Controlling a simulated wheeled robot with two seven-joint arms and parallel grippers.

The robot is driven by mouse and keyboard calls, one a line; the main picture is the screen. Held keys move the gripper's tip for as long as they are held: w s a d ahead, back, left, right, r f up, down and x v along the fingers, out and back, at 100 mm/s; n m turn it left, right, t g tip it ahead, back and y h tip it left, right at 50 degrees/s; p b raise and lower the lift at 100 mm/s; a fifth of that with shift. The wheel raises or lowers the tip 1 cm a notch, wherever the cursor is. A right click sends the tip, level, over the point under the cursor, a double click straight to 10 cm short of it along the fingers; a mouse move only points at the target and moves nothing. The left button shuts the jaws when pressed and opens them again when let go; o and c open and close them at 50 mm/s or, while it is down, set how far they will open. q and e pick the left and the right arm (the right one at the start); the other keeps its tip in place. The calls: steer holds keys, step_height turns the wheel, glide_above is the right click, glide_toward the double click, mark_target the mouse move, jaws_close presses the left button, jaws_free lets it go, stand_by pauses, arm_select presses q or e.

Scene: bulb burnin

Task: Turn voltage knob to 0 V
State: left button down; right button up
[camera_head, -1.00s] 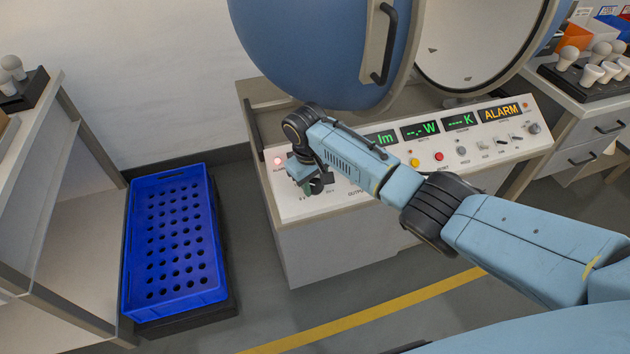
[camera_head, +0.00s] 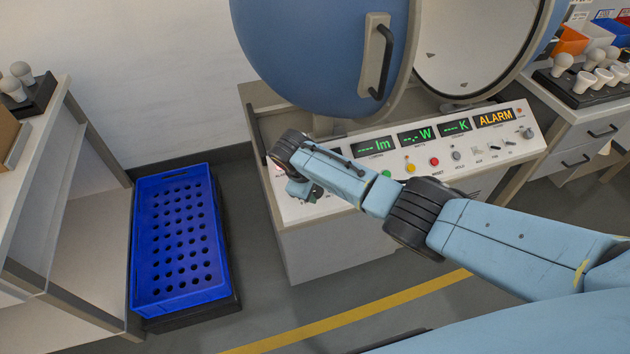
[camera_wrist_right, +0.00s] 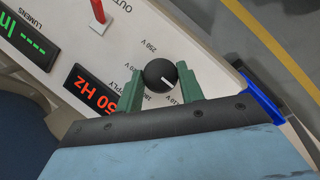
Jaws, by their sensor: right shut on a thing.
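The voltage knob (camera_wrist_right: 160,73) is round and black with a white pointer line in the right wrist view. Its pointer faces right in that picture. Printed volt labels ring it; "250 V" is legible and others are partly covered or too small. My right gripper (camera_wrist_right: 158,82) has its two green fingers on opposite sides of the knob, shut on it. In the head view my right gripper (camera_head: 306,190) is at the left end of the control panel (camera_head: 330,207), and the wrist hides the knob. My left gripper is not in view.
A red "50 Hz" display (camera_wrist_right: 92,92) and a red switch (camera_wrist_right: 98,12) are near the knob. Green displays (camera_head: 372,146), an amber ALARM display (camera_head: 494,118) and coloured buttons (camera_head: 410,168) line the panel. The blue sphere door (camera_head: 310,50) hangs above. A blue crate (camera_head: 143,245) stands left.

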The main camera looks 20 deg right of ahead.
steer(key=shift+s+a+r+n+t+h+p, duration=0.1)
steer(key=shift+n+t+h+p, duration=0.2)
steer(key=shift+n+p, duration=0.45)
steer(key=shift+n+t+p, duration=0.4)
steer(key=shift+n+p, duration=0.05)
steer(key=shift+n, duration=0.7)
steer(key=shift+n+h+p, duration=0.3)
steer(key=shift+n, duration=0.2)
steer(key=shift+n+t, duration=0.4)
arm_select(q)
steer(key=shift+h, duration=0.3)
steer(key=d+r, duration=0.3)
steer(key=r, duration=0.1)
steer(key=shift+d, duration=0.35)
arm_select(e)
steer(key=shift+f, duration=0.2)
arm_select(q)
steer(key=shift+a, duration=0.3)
arm_select(e)
steer(key=shift+s, duration=0.1)
steer(key=o, duration=1)
arm_select(q)
steer(key=shift+p, duration=0.3)
arm_select(e)
steer(key=shift+r, duration=0.1)
